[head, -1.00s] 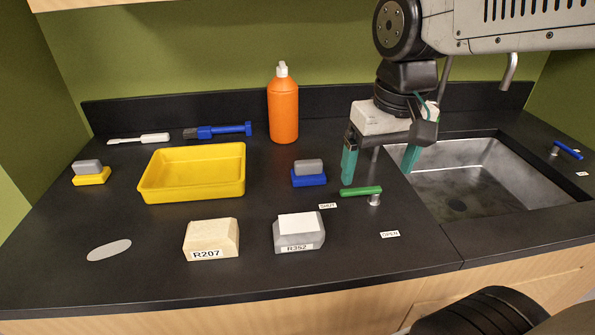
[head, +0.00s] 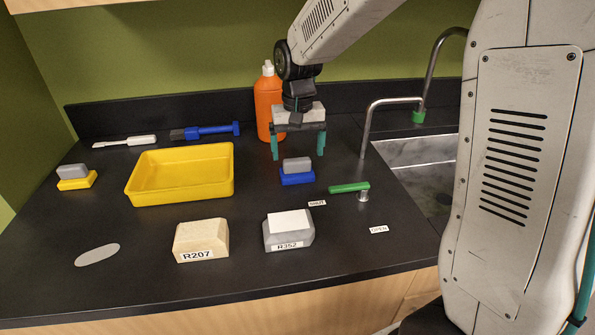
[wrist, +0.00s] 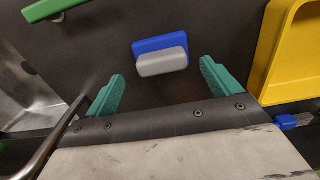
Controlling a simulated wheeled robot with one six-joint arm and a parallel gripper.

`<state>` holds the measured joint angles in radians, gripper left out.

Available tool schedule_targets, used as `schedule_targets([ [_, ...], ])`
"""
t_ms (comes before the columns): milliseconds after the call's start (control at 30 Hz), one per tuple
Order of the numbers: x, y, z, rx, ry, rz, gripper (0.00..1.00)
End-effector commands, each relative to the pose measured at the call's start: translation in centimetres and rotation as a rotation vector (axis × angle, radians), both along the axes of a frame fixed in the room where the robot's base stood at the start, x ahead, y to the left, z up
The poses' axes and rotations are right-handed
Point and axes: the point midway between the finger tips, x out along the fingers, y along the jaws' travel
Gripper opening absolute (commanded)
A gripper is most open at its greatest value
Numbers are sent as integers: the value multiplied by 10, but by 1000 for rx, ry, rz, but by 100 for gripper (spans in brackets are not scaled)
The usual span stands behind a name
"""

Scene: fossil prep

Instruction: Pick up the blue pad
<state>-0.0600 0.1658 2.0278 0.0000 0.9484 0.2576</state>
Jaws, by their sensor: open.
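The blue pad (head: 297,178) lies on the black counter, with a grey block (head: 297,164) on top of it. It is right of the yellow tray and left of the green lever. My gripper (head: 298,156) is above and slightly behind the pad, pointing down, with its green fingers spread and nothing between them. In the wrist view the pad (wrist: 158,43) and its grey block (wrist: 162,62) lie ahead of the gap between my open fingertips (wrist: 162,83). I cannot tell the exact height of my fingers above the counter.
A yellow tray (head: 180,195) stands left. An orange bottle (head: 268,107) is just behind my gripper. A green lever (head: 349,187) and metal tap (head: 366,130) are to the right. Blocks R207 (head: 201,238) and R352 (head: 289,233) sit in front. A yellow pad (head: 76,184) is far left.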

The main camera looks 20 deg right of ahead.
Motion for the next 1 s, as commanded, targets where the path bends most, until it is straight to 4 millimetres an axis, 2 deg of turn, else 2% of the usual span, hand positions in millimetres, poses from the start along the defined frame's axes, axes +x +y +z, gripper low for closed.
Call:
schedule_targets([
  [100, 0, 2, -19, 0, 4, 1, 89],
  [267, 0, 3, -40, 0, 3, 1, 89],
  [567, 1, 3, -44, 0, -1, 1, 89],
  [700, 1, 3, -44, 0, -1, 1, 54],
  [1000, 1, 3, -42, 0, -1, 1, 54],
])
